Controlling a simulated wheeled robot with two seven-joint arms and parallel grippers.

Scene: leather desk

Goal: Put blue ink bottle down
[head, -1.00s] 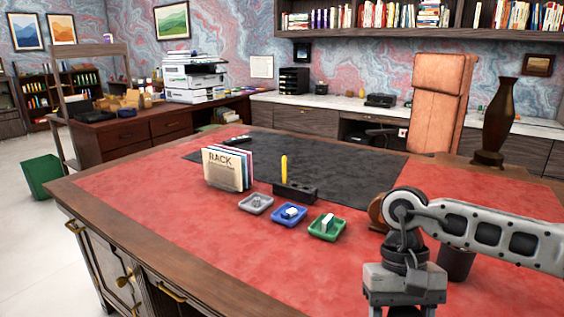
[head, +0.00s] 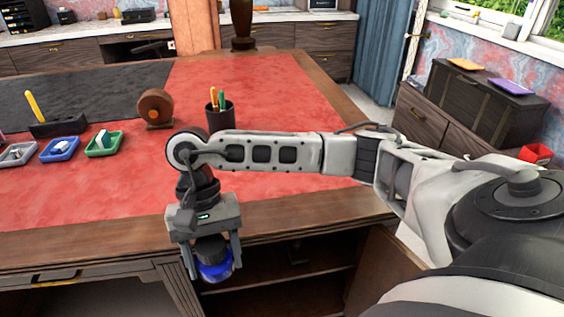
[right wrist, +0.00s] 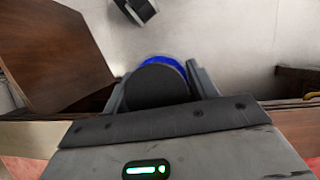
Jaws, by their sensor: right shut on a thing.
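My right gripper (head: 212,268) is shut on the blue ink bottle (head: 216,270), which has a dark round cap and a blue lower body. In the head view it hangs in front of the desk's front edge, with the open desk compartment behind it. In the right wrist view the bottle's cap (right wrist: 157,86) sits between the two fingers, with a blue rim (right wrist: 163,61) showing past it. The bottle's underside is hidden. My left gripper is not in view.
The red leather desk top (head: 270,90) has free room right of the pen cup (head: 220,112). A tape dispenser (head: 154,108), green tray (head: 104,143) and blue tray (head: 59,149) stand to the left. An open cabinet door (head: 380,268) and shelf (head: 285,262) are below the edge.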

